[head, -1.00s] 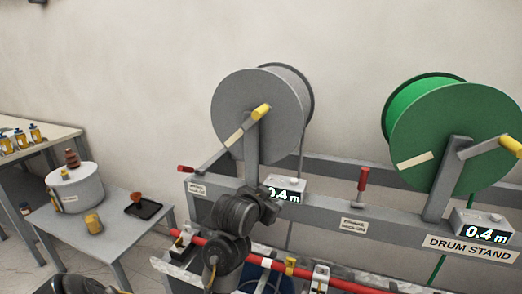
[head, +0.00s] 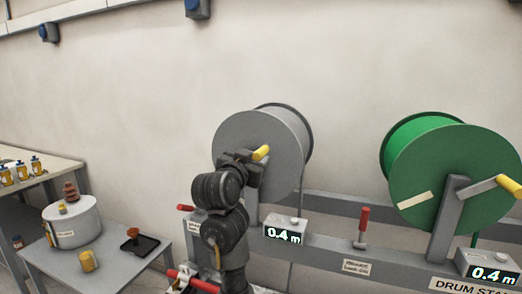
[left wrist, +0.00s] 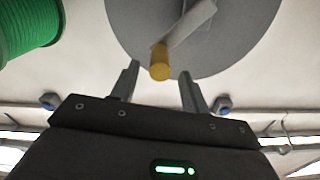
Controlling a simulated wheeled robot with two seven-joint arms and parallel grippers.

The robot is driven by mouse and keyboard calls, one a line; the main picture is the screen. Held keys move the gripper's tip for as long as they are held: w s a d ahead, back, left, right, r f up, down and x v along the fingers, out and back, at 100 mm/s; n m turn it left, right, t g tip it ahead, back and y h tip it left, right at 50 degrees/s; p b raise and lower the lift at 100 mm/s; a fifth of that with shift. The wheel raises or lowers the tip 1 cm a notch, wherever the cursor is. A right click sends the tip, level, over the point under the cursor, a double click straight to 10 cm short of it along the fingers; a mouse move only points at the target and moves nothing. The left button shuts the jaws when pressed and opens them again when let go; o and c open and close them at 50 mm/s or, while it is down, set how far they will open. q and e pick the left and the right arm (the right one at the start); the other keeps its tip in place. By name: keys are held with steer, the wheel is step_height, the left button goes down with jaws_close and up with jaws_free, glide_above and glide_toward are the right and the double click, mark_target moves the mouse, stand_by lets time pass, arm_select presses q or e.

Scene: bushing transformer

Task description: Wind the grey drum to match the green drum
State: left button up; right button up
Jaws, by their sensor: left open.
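The grey drum (head: 270,140) stands on the left of the drum stand (head: 340,258), and its counter (head: 285,234) reads 0.4 m. The green drum (head: 445,185) is on the right, and its counter (head: 490,270) also reads 0.4 m. The grey drum's crank has a yellow handle (head: 261,153). My left gripper (head: 250,162) is raised in front of the grey drum, close to this handle. In the left wrist view the yellow handle (left wrist: 160,62) lies just beyond and between the two open fingers (left wrist: 160,85), with nothing held. My right gripper is out of view.
A red-handled lever (head: 363,224) stands on the stand between the drums; another red handle (head: 185,208) is at its left end.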

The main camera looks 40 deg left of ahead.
mark_target(261, 153)
arm_select(q)
steer(key=shift+p+x, duration=0.3)
steer(key=shift+x, duration=2.5)
steer(key=shift+c, duration=0.5)
jaws_close()
